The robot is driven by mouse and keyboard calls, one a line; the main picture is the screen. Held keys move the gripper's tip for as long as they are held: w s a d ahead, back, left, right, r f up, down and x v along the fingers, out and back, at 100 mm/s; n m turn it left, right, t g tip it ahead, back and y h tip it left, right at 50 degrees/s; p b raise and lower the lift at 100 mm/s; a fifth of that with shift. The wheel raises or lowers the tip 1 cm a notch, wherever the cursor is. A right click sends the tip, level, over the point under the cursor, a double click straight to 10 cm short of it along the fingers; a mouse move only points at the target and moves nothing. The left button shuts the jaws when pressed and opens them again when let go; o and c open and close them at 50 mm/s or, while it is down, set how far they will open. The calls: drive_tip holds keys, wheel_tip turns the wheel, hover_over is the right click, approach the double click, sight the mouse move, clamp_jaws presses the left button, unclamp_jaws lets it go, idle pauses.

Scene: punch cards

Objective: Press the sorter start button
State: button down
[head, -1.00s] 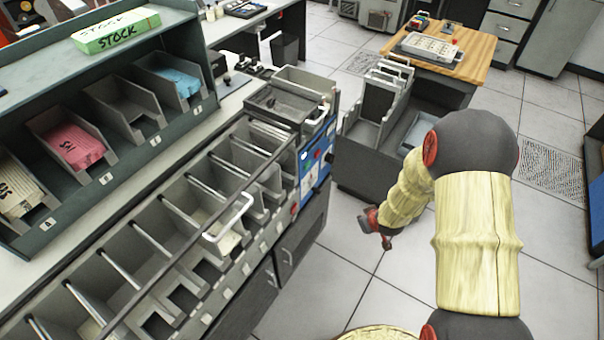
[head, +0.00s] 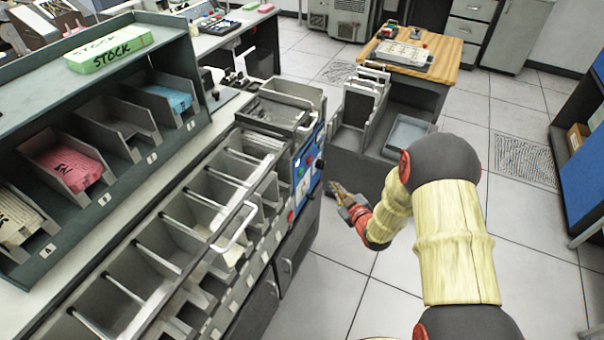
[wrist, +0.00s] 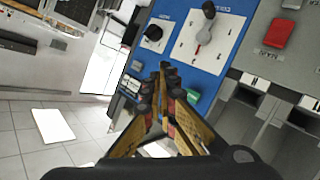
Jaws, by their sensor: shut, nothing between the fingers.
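The sorter (head: 215,222) is a long grey machine with a row of pockets. Its blue control panel (head: 302,180) is on the end facing my gripper (head: 336,188). In the wrist view the panel (wrist: 165,63) carries a black knob (wrist: 155,32) and a larger dial (wrist: 207,36) on a white plate. A red button (wrist: 279,32) sits on grey metal to the right. A small light element (wrist: 132,85) lies at the panel's left. I cannot read which control is start. My gripper (wrist: 168,68) is shut and empty, pointing at the panel, apparently apart from it.
A rack of card bins with a green STOCK box (head: 108,48) stands at left. A wooden-topped table (head: 425,55) and a grey unit with trays (head: 360,125) stand behind my gripper. Tiled floor is clear at the lower middle and right.

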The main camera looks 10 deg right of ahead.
sight(301, 172)
drive_tip(key=w+a+b, duration=0.1)
drive_tip(key=w+a, duration=0.4)
drive_tip(key=a, duration=0.2)
idle(0.5)
drive_tip(key=shift+w+a, duration=0.15)
idle(1.2)
drive_tip(key=shift+w+a+b, duration=0.15)
drive_tip(key=shift+a+b, duration=0.1)
drive_tip(key=shift+b, duration=0.1)
